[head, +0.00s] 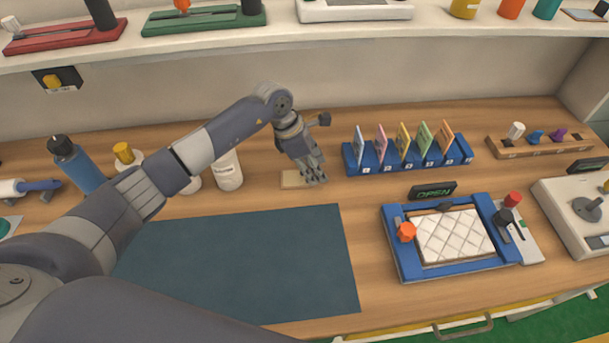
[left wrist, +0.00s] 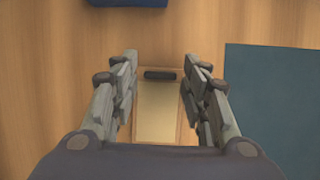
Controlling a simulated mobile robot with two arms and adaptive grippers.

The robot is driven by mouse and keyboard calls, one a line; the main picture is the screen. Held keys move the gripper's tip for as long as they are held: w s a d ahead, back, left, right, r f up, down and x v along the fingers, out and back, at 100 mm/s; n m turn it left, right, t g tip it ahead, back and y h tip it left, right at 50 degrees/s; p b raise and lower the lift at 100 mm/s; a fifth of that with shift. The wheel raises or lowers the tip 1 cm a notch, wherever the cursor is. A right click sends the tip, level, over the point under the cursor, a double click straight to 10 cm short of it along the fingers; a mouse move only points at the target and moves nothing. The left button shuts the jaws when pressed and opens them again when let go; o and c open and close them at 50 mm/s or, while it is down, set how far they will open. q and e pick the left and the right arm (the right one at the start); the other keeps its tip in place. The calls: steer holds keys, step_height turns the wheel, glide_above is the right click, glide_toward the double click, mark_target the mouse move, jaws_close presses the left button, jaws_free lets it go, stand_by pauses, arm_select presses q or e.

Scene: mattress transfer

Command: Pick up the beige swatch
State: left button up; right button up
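A flat beige swatch (head: 293,180) lies on the wooden bench, just behind the dark blue-grey mat. In the left wrist view the beige piece (left wrist: 157,112) has a tan border and a dark bar at its upper end. My left gripper (head: 316,178) is pointing down over the right part of it and hides that part in the head view. In the left wrist view my left gripper (left wrist: 160,95) is open, with one finger on each side of the beige piece. Nothing is visibly held. I cannot tell the fingertips' exact height. My right gripper is not in view.
A blue rack (head: 408,159) with several coloured upright swatches stands to the right. The dark mat (head: 250,260) lies in front. A blue frame (head: 392,245) with a quilted white pad is at right. A white bottle (head: 228,170) stands left of the gripper, beneath a shelf (head: 350,48).

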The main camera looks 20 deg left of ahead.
arm_select(q)
steer(key=c, duration=0.5)
steer(key=shift+r, duration=0.1)
